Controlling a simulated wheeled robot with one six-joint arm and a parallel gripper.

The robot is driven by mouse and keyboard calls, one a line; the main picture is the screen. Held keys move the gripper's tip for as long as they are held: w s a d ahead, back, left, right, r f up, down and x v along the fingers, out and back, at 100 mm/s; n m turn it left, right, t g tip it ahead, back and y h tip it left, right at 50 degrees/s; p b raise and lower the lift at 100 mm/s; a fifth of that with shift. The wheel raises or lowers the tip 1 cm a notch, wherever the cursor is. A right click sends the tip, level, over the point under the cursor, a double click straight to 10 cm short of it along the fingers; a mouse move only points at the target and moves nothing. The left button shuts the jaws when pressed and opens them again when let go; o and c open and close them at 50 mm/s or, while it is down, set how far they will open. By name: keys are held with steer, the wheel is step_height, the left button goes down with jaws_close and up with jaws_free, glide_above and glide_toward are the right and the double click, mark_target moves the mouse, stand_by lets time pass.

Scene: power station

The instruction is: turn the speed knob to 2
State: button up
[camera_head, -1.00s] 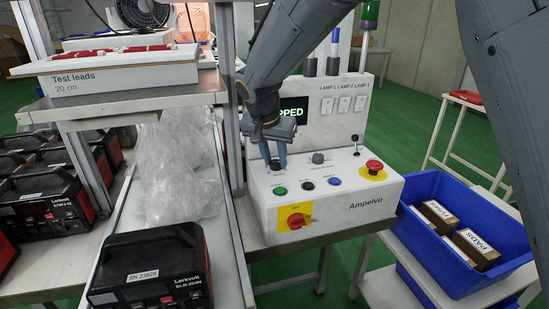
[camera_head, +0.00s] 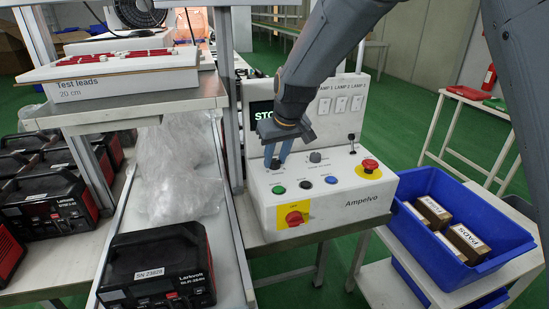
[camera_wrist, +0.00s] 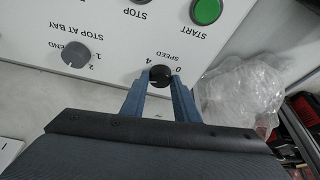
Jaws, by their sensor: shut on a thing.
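The speed knob (camera_wrist: 160,75) is small, round and black with a pale pointer mark. In the wrist view it sits between my gripper's two blue fingertips (camera_wrist: 160,82), which are shut on its sides. The printed SPEED label with 0 and 4 shows beside it, and other scale numbers are hidden. In the head view my gripper (camera_head: 277,163) reaches down to the back left of the white Ampelvo control box (camera_head: 365,203), and its fingers largely hide the knob there.
A grey STOP AT BAY knob (camera_wrist: 76,54) and a green START button (camera_wrist: 206,11) are near. A red emergency button (camera_head: 370,165) and red rotary switch (camera_head: 295,218) share the box. My arm partly covers the display (camera_head: 262,115). A clear plastic bag (camera_head: 180,175) lies left.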

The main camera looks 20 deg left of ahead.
steer(key=n+b, duration=0.2)
steer(key=n+g+y+b, duration=0.1)
steer(key=n+b, duration=0.1)
steer(key=n+g+b, duration=0.1)
steer(key=n+b, duration=0.1)
steer(key=shift+w+d+f+n+b, duration=0.1)
steer(key=shift+w+f+n+b, duration=0.05)
steer(key=shift+w+n+b, duration=0.2)
steer(key=n+g+b, duration=0.1)
steer(key=n+b, duration=0.1)
steer(key=n, duration=0.1)
steer(key=shift+y, duration=0.3)
steer(key=shift+n+g+b, duration=0.65)
steer(key=shift+n+g, duration=0.15)
steer(key=shift+n, duration=0.85)
steer(key=o, duration=1)
steer(key=shift+o, duration=0.2)
steer(key=shift+r, duration=0.25)
steer(key=v, duration=0.7)
steer(key=shift+r, duration=0.3)
